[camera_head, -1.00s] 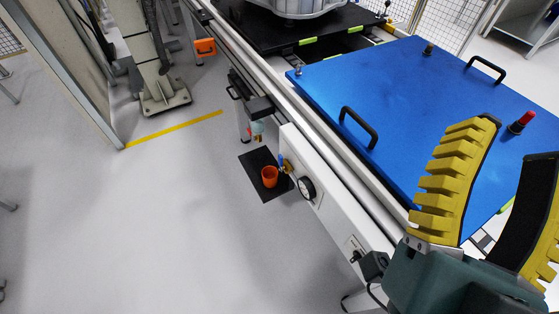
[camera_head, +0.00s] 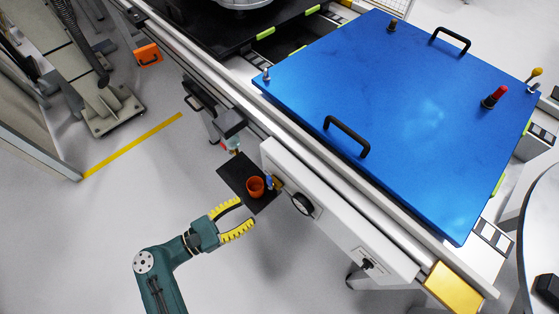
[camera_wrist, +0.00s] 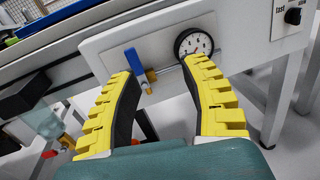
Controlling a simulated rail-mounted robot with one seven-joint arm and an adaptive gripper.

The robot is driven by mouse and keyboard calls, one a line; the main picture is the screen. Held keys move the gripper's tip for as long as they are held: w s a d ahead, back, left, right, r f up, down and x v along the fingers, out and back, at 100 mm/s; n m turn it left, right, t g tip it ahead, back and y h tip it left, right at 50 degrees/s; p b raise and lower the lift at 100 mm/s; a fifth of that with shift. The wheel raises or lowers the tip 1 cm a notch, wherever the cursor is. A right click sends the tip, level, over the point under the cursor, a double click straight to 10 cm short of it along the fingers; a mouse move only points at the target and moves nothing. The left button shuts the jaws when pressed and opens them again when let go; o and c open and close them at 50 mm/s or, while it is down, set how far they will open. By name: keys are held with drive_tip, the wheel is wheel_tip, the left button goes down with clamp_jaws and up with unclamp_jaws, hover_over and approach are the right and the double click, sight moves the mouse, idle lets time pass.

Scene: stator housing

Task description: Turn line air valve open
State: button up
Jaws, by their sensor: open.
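The line air valve has a blue lever (camera_wrist: 136,65) on a brass body (camera_wrist: 150,75), fixed to the white side panel (camera_head: 330,212) of the line. The lever stands close to upright in the wrist view, left of the round pressure gauge (camera_wrist: 194,43). My gripper (camera_head: 241,217) is open and empty, with yellow ribbed fingers. In the wrist view my gripper (camera_wrist: 165,80) faces the panel, with the lever between the fingers in the picture, nearer the left one. I cannot tell the distance left to it.
A blue board (camera_head: 400,110) with black handles lies on the line. A black knob (camera_wrist: 293,15) is right of the gauge. The floor (camera_head: 120,215) at left is clear.

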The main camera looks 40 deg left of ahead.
sight(268, 180)
drive_tip(key=s+a+n+y, duration=0.3)
drive_tip(key=s, duration=0.2)
drive_tip(key=shift+t, duration=0.3)
drive_tip(key=w+b, duration=0.1)
drive_tip(key=w, duration=0.4)
drive_tip(key=w+b, duration=0.1)
drive_tip(key=w, duration=0.5)
drive_tip(key=w+d+b, duration=0.1)
drive_tip(key=w, duration=0.4)
drive_tip(key=shift+w+f+b, duration=0.15)
drive_tip(key=shift+w+b, duration=0.15)
drive_tip(key=shift+w, duration=0.05)
drive_tip(key=shift+s, duration=0.1)
clamp_jaws()
